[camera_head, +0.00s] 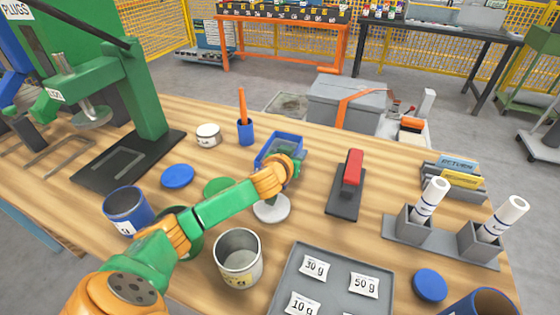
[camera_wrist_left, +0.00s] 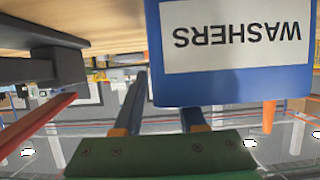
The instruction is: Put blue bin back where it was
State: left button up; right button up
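The blue bin (camera_head: 281,143) appears to stand on the wooden table, right of centre-back in the head view. In the left wrist view the bin (camera_wrist_left: 230,84) is close and upside down, with a white WASHERS label. My left gripper (camera_head: 291,166) is at the bin's near right side, partly covering it. In the wrist view my left gripper (camera_wrist_left: 165,102) has its fingers apart. One finger passes beside the bin's edge; the other's tip is hidden behind the labelled wall. I cannot tell whether either finger touches it. My right gripper is not in view.
A blue cup with an orange handle (camera_head: 246,130) stands left of the bin. A red-topped black tool (camera_head: 349,182) stands to the right. A white disc (camera_head: 271,208), a metal can (camera_head: 238,258) and a grey weight-card tray (camera_head: 335,280) are nearer.

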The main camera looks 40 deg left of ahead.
pick_arm(q)
grip_shut()
jog(key=shift+r, duration=0.1)
dwell(1.2)
